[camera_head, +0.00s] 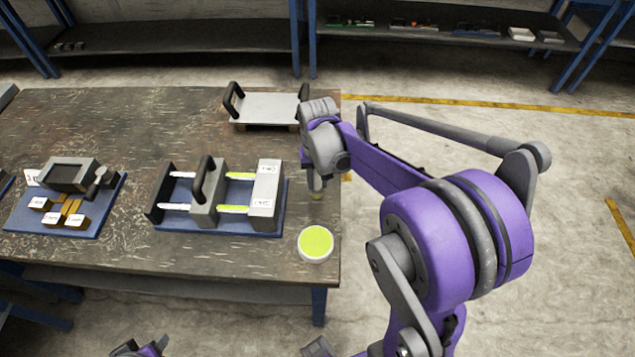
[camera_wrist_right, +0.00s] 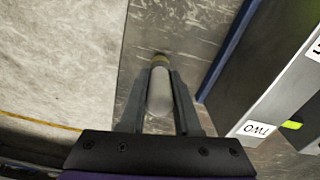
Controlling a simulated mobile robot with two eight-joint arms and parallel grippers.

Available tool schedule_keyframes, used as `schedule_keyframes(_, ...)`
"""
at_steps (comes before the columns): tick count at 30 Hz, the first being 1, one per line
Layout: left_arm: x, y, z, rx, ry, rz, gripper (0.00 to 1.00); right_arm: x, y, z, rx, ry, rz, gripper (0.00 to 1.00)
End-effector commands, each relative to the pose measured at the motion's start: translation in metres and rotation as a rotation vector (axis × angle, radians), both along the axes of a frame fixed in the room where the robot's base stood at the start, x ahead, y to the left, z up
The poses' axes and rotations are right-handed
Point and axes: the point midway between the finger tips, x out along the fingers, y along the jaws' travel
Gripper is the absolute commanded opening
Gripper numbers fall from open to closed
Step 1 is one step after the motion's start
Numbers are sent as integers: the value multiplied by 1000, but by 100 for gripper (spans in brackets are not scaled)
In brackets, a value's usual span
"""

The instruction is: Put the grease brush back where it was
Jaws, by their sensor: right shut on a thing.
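My right gripper (camera_head: 316,178) points down over the right edge of the table, behind the grease pot. In the right wrist view its two fingers (camera_wrist_right: 158,108) are shut on the pale handle of the grease brush (camera_wrist_right: 159,92). The brush's yellowish tip points at the tabletop; in the head view only its low end (camera_head: 317,196) shows. I cannot tell whether it touches the table. A round white pot with yellow-green grease (camera_head: 315,242) stands near the table's front right corner. A purple and grey part of my left arm (camera_head: 140,347) shows at the bottom edge; its jaws cannot be made out.
A blue-based slide fixture (camera_head: 219,227) with a black handle and labelled block stands left of the brush. Its right rails carry yellow-green streaks. A grey tray (camera_head: 268,108) with black handles lies behind. Another blue-based fixture (camera_head: 107,215) stands left. Bare table lies between the fixtures.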

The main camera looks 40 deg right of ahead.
Motion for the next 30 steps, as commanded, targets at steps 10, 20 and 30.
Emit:
schedule_keyframes(10,0,0,-1,0,0,0,50,0,0,-9,0,0,0,0)
schedule_keyframes(20,-1,0,-4,0,2,0,50,0,0,-12,0,0,0,61)
schedule_keyframes(30,0,0,1,0,0,0,50,0,0,-4,0,-1,0,61)
